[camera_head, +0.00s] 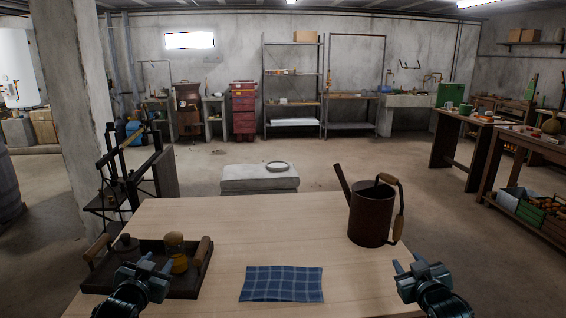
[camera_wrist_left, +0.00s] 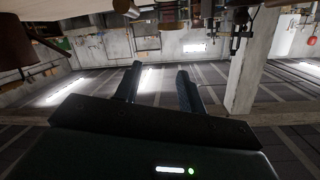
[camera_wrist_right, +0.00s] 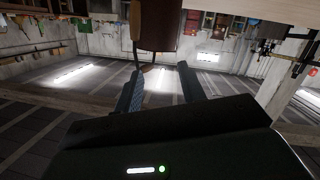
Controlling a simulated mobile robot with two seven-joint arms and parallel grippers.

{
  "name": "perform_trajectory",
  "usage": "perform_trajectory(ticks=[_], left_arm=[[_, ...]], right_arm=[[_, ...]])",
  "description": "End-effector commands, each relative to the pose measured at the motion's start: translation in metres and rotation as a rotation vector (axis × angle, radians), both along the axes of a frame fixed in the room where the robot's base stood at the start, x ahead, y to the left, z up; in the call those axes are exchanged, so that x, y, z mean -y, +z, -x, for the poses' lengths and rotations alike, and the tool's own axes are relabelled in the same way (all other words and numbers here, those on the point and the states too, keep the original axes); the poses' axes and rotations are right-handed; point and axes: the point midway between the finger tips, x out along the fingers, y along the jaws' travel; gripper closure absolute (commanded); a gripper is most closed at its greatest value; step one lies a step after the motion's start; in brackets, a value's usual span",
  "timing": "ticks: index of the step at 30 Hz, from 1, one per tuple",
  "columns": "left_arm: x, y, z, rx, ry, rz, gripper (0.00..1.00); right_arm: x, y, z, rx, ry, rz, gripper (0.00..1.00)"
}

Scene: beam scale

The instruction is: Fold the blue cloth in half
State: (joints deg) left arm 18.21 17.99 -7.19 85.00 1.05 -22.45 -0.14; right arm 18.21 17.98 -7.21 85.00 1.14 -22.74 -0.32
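The blue checked cloth (camera_head: 282,284) lies flat on the wooden table near its front edge, as a wide rectangle. I cannot tell how many layers it has. My left gripper (camera_head: 146,266) is over the dark tray at the left, apart from the cloth; in the left wrist view its two fingers (camera_wrist_left: 158,85) stand apart with nothing between them. My right gripper (camera_head: 409,266) is to the right of the cloth, near the table's right edge; in the right wrist view its fingers (camera_wrist_right: 160,85) are spread and empty. Neither wrist view shows the cloth.
The dark tray (camera_head: 190,286) with wooden handles holds a yellowish jar (camera_head: 178,254) and a small dark item at the table's left. A rusty watering can (camera_head: 370,215) stands at the back right. The table (camera_head: 260,225) is bare behind the cloth and on both sides of it.

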Motion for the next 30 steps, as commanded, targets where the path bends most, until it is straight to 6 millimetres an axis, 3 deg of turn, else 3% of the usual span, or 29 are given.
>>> perform_trajectory(ticks=[1, 5, 9, 12, 15, 18, 22, 30], left_arm=[[0.014, -0.025, 0.019, -0.036, -0.021, 0.010, 0.60], [0.049, -0.080, 0.074, -0.123, -0.075, 0.043, 0.60], [0.092, -0.132, 0.157, -0.234, -0.133, 0.104, 0.60], [0.119, -0.157, 0.219, -0.310, -0.162, 0.158, 0.60], [0.140, -0.168, 0.273, -0.374, -0.179, 0.210, 0.60], [0.153, -0.172, 0.311, -0.421, -0.185, 0.251, 0.60], [0.162, -0.172, 0.337, -0.452, -0.189, 0.280, 0.60], [0.164, -0.172, 0.343, -0.461, -0.189, 0.287, 0.60]], right_arm=[[-0.014, -0.024, 0.019, -0.035, 0.021, -0.010, 0.60], [-0.049, -0.079, 0.074, -0.120, 0.075, -0.043, 0.60], [-0.092, -0.132, 0.157, -0.230, 0.132, -0.106, 0.60], [-0.119, -0.156, 0.219, -0.307, 0.162, -0.160, 0.60], [-0.140, -0.167, 0.273, -0.370, 0.179, -0.212, 0.60], [-0.153, -0.171, 0.311, -0.417, 0.185, -0.254, 0.60], [-0.162, -0.171, 0.337, -0.448, 0.187, -0.282, 0.60], [-0.164, -0.171, 0.343, -0.455, 0.187, -0.289, 0.60]])
